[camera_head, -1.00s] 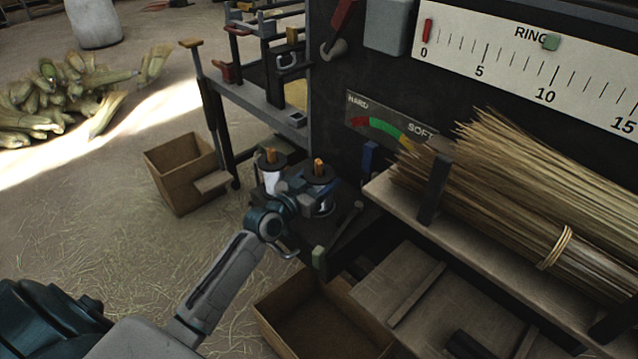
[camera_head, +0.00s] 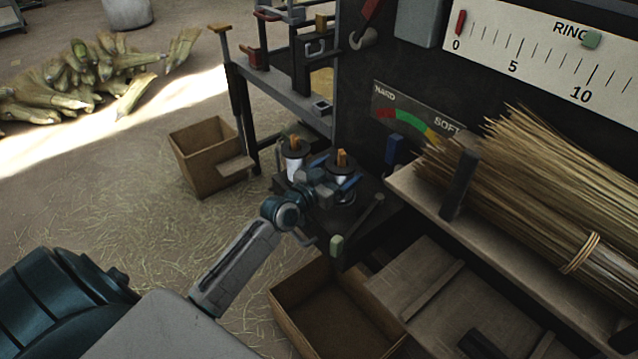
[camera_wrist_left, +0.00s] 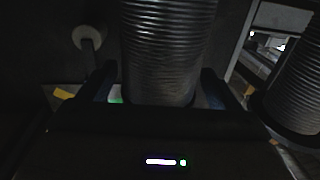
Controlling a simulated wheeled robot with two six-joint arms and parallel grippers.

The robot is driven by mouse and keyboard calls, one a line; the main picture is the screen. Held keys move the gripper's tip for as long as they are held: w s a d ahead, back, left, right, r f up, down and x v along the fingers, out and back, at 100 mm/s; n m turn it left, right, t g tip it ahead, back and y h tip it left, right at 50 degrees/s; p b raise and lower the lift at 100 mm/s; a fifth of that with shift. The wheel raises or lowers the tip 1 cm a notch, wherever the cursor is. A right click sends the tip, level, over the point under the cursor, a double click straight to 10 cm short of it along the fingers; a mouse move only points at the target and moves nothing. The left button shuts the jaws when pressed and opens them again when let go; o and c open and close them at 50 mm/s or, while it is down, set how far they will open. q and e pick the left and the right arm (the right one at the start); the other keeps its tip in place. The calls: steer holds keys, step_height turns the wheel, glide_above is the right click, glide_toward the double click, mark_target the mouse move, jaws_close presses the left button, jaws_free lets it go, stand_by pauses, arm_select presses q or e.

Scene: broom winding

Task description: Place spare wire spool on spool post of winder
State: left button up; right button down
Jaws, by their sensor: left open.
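Two wire spools with dark flanges stand side by side on a dark shelf of the winder, each with a wooden post tip showing on top: a left spool (camera_head: 292,165) and a right spool (camera_head: 343,162). I cannot tell which is the spare. My left gripper (camera_head: 340,184) is at the right spool, open, its blue fingers on either side. In the left wrist view the ribbed grey winding of this spool (camera_wrist_left: 168,45) stands between the two fingers (camera_wrist_left: 160,88); contact is not clear. The other spool (camera_wrist_left: 300,95) is at the right edge. My right gripper is out of view.
An open cardboard box (camera_head: 200,165) is behind left, another box (camera_head: 330,315) below. A straw bundle (camera_head: 540,190) lies on the shelf at right.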

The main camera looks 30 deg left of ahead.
arm_select(q)
steer(key=p+v, duration=0.2)
steer(key=v, duration=0.7)
steer(key=shift+s+r, duration=0.1)
steer(key=shift+s, duration=0.15)
steer(key=shift+s+a+p, duration=0.1)
steer(key=shift+s+p, duration=0.25)
steer(key=shift+s, duration=0.35)
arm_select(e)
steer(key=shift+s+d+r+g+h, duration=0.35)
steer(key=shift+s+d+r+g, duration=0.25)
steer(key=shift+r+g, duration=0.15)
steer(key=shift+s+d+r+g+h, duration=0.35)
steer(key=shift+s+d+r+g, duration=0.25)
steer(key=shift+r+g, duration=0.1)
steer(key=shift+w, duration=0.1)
